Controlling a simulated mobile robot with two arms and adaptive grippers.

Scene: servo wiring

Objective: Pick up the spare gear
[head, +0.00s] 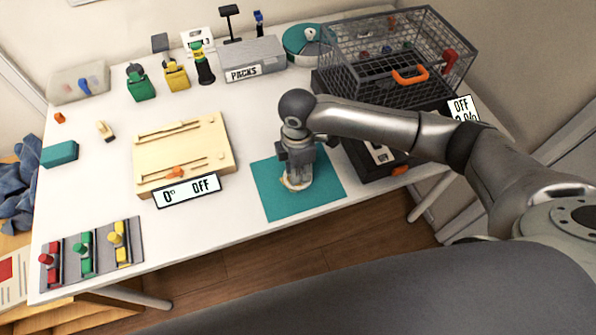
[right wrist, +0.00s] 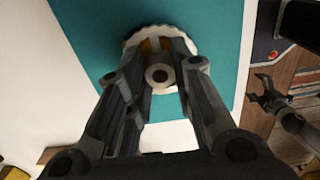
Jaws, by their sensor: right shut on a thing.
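The spare gear (head: 291,186) is a cream toothed disc at the teal mat. In the right wrist view the gear (right wrist: 134,42) shows its pale rim and a round hub with a dark hole between my fingers. My right gripper (head: 296,174) points down over the mat and is shut on the gear. It also shows in the right wrist view (right wrist: 163,65), one finger on each side of the hub. I cannot tell whether the gear touches the mat. A small dark claw, likely my left gripper (right wrist: 258,92), shows over the floor; its jaw state is unclear.
The teal mat (head: 325,193) lies near the table's front edge. A wooden board (head: 213,137) with a display is left of it. A black box (head: 372,160) and wire basket (head: 450,40) stand right and behind. The PACKS box (head: 256,55) is at the back.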

